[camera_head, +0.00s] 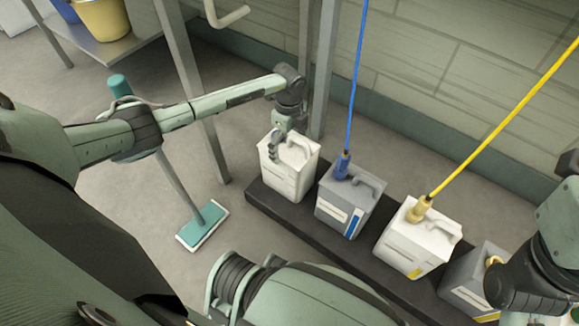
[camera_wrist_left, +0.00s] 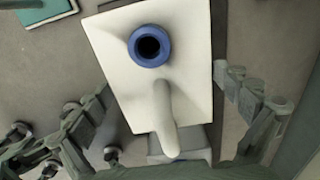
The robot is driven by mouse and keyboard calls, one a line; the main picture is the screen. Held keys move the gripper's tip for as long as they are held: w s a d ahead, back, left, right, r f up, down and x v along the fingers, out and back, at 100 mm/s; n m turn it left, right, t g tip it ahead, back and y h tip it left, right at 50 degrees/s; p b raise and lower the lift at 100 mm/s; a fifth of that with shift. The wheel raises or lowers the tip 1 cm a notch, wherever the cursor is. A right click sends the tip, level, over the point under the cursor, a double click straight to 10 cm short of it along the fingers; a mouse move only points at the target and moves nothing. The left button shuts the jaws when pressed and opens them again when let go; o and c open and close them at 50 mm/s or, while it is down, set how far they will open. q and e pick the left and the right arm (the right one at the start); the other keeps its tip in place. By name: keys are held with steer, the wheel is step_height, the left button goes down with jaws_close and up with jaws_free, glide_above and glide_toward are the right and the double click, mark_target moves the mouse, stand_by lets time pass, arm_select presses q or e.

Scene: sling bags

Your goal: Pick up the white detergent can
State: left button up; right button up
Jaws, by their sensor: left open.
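A white detergent can (camera_head: 292,178) stands at the left end of the dark low platform, with a handle on top. My left gripper (camera_head: 281,143) reaches down over its top from behind. In the left wrist view the white can (camera_wrist_left: 118,62) fills the middle, with a blue-ringed round opening and a pale handle (camera_wrist_left: 164,118). The open left gripper (camera_wrist_left: 160,82) has one finger on each side of the can, and no grip on the handle shows. Another white can (camera_head: 405,246) with a yellow hose stands further right. My right gripper is not in view; only part of that arm shows.
A grey can (camera_head: 338,212) with a blue hose stands just right of the white can. Another grey can (camera_head: 468,285) stands at the right. A teal floor mop (camera_head: 203,226) and metal posts (camera_head: 190,95) stand left. The dark platform (camera_head: 262,203) runs beneath the cans.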

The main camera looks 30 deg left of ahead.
arm_select(q)
step_height(320, 180, down, 3)
steer(key=shift+r, duration=0.1)
steer(key=shift+c, duration=0.2)
steer(key=shift+w+r, duration=0.1)
steer(key=c, duration=1.5)
